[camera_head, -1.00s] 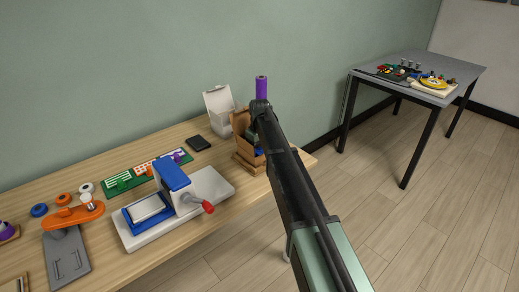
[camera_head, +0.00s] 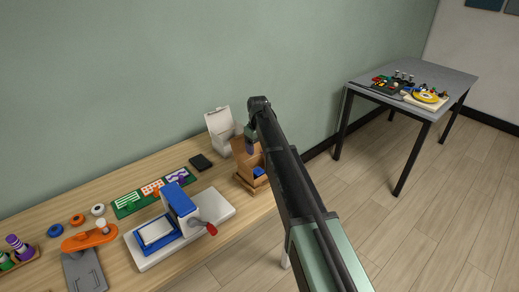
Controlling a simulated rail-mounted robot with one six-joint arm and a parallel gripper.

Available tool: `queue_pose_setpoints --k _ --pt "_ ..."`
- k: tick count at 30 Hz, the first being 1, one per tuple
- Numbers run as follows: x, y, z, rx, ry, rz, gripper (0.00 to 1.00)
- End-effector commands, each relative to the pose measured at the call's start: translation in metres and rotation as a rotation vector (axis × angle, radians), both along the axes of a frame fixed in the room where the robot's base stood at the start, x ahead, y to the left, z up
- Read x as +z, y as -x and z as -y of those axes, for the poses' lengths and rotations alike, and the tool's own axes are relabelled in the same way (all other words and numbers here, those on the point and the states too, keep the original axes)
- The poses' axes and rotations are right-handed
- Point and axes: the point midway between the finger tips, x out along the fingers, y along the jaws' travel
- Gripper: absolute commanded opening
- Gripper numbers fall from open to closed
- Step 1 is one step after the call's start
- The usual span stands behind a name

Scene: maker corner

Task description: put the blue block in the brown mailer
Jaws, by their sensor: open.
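The brown mailer (camera_head: 241,158) is an open cardboard box with its lid up, at the far right end of the wooden workbench. A small blue block (camera_head: 259,171) shows low at its front opening, and appears to lie inside. My gripper (camera_head: 249,150) points down over the mailer's opening, above and left of the blue block and apart from it in the picture. Its fingertips are small, dark and partly lost against the cardboard. My arm covers the mailer's right side.
A white open box (camera_head: 220,130) stands behind the mailer. A dark flat item (camera_head: 201,162) lies left of it. A blue and white press (camera_head: 178,205) with a red-knobbed lever stands in front. Bare bench shows between them. A grey table (camera_head: 430,85) is at the right.

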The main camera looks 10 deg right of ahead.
Motion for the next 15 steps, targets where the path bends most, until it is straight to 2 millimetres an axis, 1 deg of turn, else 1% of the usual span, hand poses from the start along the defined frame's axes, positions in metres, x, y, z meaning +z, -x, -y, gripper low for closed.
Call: queue_pose_setpoints --k 2,4,5,6,8,9,10,12,13,15 --pt "-0.002 0.028 0.000 -0.027 0.000 0.000 0.73" --pt "-0.002 0.083 0.000 -0.089 0.000 -0.001 0.73" --pt "-0.002 0.114 0.000 -0.126 0.000 -0.001 0.73" --pt "-0.002 0.159 0.001 -0.181 0.000 -0.001 0.73" --pt "-0.002 0.225 0.001 -0.269 0.000 -0.001 0.73" --pt "-0.002 0.264 0.001 -0.326 0.000 -0.001 0.73" --pt "-0.002 0.291 0.001 -0.365 0.001 0.000 0.73" --pt "-0.002 0.339 0.001 -0.441 0.001 0.000 0.73" --pt "-0.002 0.353 0.001 -0.466 0.001 0.000 0.73" --pt "-0.002 0.371 0.001 -0.501 0.001 0.000 0.73"
